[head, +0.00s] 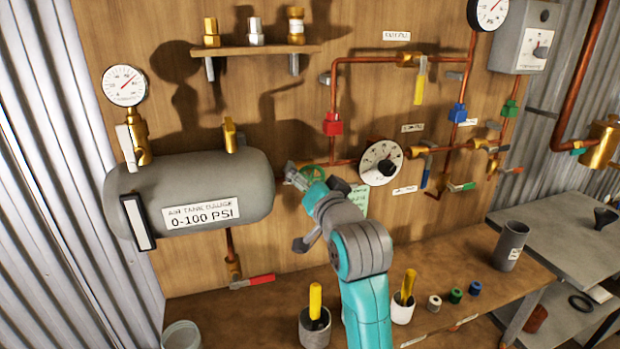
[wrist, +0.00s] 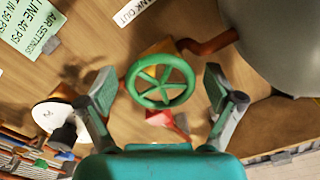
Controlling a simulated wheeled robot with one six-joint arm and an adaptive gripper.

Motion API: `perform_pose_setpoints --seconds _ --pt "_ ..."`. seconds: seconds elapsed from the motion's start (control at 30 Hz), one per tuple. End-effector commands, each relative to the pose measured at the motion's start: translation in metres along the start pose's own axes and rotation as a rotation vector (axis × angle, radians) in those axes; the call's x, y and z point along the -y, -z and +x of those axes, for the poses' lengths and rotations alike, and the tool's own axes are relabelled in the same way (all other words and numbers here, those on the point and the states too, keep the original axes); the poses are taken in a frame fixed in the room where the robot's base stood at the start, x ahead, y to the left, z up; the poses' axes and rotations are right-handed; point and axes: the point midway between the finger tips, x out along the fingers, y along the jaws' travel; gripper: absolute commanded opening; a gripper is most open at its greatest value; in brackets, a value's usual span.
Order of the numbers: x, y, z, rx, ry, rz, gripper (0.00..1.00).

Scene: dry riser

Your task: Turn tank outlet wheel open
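The tank outlet wheel is a green spoked handwheel (wrist: 160,82) on the copper pipe just right of the grey air tank (head: 190,185). In the head view the wheel (head: 313,173) is partly hidden behind my arm. My gripper (wrist: 160,88) is open, with one finger on each side of the wheel in the wrist view. Gaps show between the fingers and the rim, and nothing is held. In the head view my gripper (head: 297,178) is beside the wheel, and its fingertips are hard to make out. The tank (wrist: 285,40) also shows in the wrist view.
A red-handled valve (head: 255,281) is under the tank. Cups with yellow-handled tools (head: 315,300) stand on the bench.

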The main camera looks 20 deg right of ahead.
Motion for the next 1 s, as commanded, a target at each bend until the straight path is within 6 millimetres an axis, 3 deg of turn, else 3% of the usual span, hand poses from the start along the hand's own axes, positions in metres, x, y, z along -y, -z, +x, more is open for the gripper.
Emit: perform_pose_setpoints --seconds 0.17,0.33,0.73,1.0 --pt "0.0 0.0 -0.001 0.0 0.0 0.0 0.91" --pt "0.0 0.0 -0.015 -0.001 0.001 0.0 0.91" --pt "0.0 0.0 -0.09 -0.001 0.001 0.0 0.91" --pt "0.0 0.0 -0.117 0.0 0.0 0.0 0.91"
